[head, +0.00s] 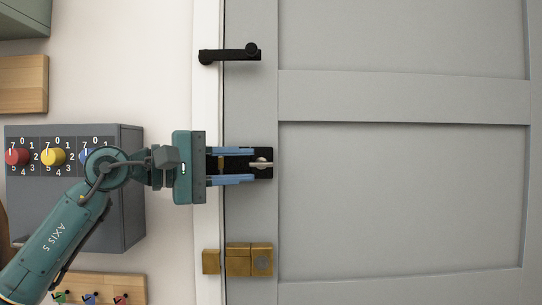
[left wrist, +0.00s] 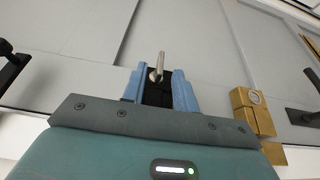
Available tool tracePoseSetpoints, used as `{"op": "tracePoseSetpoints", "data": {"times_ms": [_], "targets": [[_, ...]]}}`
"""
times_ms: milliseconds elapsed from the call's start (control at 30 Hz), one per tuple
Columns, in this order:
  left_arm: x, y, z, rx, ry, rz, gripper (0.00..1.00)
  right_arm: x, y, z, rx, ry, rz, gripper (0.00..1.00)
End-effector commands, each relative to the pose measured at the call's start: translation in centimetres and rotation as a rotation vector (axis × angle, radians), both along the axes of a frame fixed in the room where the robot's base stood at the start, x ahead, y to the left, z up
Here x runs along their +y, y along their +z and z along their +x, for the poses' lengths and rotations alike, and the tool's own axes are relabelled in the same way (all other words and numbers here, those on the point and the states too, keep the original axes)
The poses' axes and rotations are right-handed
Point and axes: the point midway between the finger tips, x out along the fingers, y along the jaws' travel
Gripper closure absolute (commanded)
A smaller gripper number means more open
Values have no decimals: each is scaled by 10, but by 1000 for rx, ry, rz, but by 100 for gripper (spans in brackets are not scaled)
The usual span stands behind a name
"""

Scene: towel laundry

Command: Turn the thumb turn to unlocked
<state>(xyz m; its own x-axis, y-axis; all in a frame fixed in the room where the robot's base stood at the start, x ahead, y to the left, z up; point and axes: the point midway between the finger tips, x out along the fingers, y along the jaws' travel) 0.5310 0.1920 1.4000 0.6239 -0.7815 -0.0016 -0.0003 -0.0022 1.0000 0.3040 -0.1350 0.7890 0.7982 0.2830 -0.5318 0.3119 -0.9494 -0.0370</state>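The silver thumb turn (head: 261,164) sits on a black plate (head: 233,161) at the left edge of the grey door. Its lever lies roughly horizontal in the head view, pointing right. In the left wrist view the thumb turn (left wrist: 156,68) stands out between the blue fingertips, pointing away from the palm. My left gripper (head: 252,166) is open, one finger above and one below the thumb turn's height, with the fingertips just short of it or level with it. I cannot tell whether they touch. My right gripper is out of view.
A black door handle (head: 230,55) is above and a brass latch (head: 238,260) below on the door (head: 400,200). A grey box with coloured dials (head: 125,200) hangs on the wall at left, behind my left arm. The door panel to the right is clear.

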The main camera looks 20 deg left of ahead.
Motion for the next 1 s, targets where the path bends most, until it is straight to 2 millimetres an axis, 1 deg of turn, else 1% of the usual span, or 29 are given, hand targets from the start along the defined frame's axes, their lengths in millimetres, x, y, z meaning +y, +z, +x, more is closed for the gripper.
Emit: {"op": "tracePoseSetpoints", "data": {"times_ms": [33, 100, 300, 467, 733, 1000], "targets": [[-10, 4, 7, 1, -4, -2, 71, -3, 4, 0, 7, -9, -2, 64], [-20, 3, 15, 2, -4, -2, 71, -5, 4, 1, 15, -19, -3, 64], [-41, 2, 32, 2, -2, -3, 71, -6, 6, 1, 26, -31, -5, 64], [-48, 1, 38, 0, 0, -3, 71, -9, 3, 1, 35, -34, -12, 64], [-48, 0, 38, 1, 0, -2, 71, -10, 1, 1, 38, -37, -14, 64], [-48, 0, 38, 1, -1, -2, 93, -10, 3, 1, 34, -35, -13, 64]]}}
